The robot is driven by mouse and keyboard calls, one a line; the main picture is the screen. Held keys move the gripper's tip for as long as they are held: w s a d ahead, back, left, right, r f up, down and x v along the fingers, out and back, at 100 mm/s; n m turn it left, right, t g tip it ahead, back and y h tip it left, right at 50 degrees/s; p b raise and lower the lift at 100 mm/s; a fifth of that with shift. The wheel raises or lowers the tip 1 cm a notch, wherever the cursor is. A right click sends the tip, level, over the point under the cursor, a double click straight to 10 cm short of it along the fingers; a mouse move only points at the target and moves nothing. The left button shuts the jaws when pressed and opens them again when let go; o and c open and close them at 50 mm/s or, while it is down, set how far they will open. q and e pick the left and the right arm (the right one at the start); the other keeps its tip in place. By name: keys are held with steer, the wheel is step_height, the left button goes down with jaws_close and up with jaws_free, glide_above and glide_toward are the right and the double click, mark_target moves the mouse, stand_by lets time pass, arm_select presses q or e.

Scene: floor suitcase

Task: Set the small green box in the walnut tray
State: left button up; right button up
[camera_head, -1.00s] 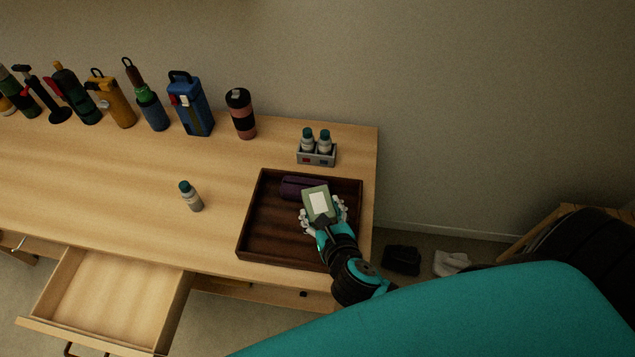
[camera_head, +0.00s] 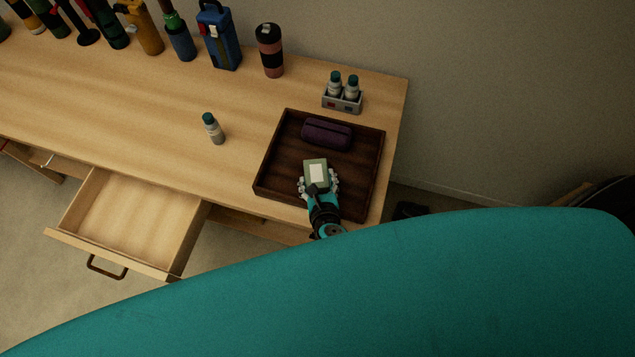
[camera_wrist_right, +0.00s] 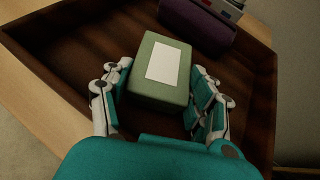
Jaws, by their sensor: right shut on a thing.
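The small green box (camera_head: 315,172) with a pale label on top is between the fingers of my right gripper (camera_head: 318,185), which is shut on it. In the right wrist view the green box (camera_wrist_right: 160,72) sits between the two fingers (camera_wrist_right: 160,100). Gripper and box are over the front part of the walnut tray (camera_head: 275,155), inside its rim as seen from the head. I cannot tell whether the box touches the tray floor. A purple case (camera_head: 326,133) lies at the back of the tray. My left gripper is not in view.
A small rack (camera_head: 343,105) with two bottles stands behind the tray. A single bottle (camera_head: 213,129) stands to the left. Several bottles and a pink-black tumbler (camera_head: 270,52) line the back. An open, empty drawer (camera_head: 130,215) juts out at the front left.

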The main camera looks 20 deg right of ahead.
steer(key=shift+f, duration=0.25)
steer(key=o, duration=0.8)
steer(key=shift+f, duration=0.1)
steer(key=shift+c, duration=0.2)
steer(key=o, duration=0.5)
steer(key=shift+r, duration=0.2)
steer(key=v, duration=1.2)
steer(key=shift+b, duration=0.3)
